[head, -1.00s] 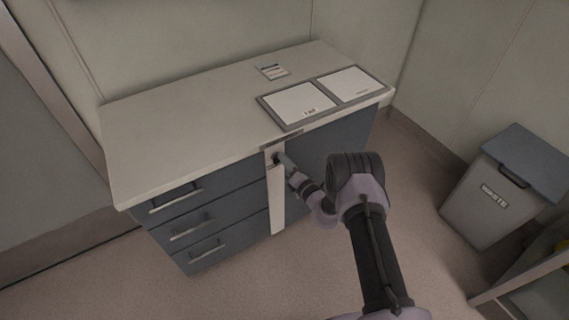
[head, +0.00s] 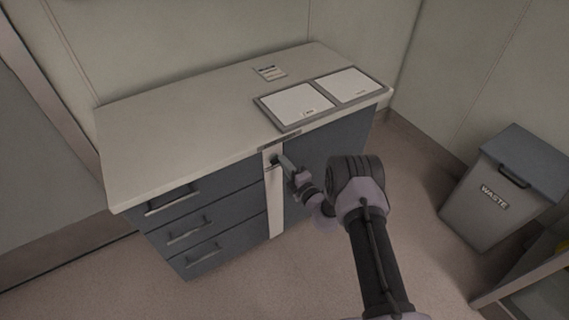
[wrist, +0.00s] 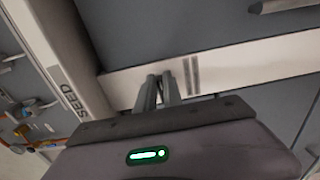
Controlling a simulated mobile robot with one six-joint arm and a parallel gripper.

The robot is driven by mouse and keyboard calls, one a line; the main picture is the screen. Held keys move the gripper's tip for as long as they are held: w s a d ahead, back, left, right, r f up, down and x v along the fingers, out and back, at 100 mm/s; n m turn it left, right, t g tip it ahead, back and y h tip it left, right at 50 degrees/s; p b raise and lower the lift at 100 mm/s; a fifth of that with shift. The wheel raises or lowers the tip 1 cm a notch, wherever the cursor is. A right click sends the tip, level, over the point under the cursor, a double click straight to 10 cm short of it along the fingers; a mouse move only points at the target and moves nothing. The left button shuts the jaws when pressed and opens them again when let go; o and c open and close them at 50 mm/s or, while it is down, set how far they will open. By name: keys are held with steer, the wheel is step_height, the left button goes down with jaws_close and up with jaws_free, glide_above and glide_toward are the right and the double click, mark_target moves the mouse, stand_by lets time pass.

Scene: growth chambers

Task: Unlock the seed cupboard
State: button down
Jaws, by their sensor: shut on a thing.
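The seed cupboard (head: 325,155) is the blue-grey door at the right of the bench front, beside a pale upright strip (head: 275,208). A small dark lock part (head: 273,159) shows near the top of this strip. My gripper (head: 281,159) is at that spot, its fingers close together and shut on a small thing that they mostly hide. In the wrist view the fingertips (wrist: 158,78) meet against the pale strip (wrist: 240,66), next to two short grey bars. The bench edge (wrist: 66,75) carries the word SEED there. I cannot tell which way the lock is turned.
Several drawers with bar handles (head: 188,232) are left of the strip. Two framed white panels (head: 297,101) and a small card (head: 269,72) lie on the bench top (head: 180,125). A waste bin (head: 494,190) stands at the right. Open floor lies between.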

stand_by(0.5)
steer(key=c, duration=1.5)
jaws_free()
steer(key=p+v, duration=0.6)
steer(key=v, duration=1.1)
steer(key=shift+s+d, duration=0.1)
steer(key=shift+s, duration=0.1)
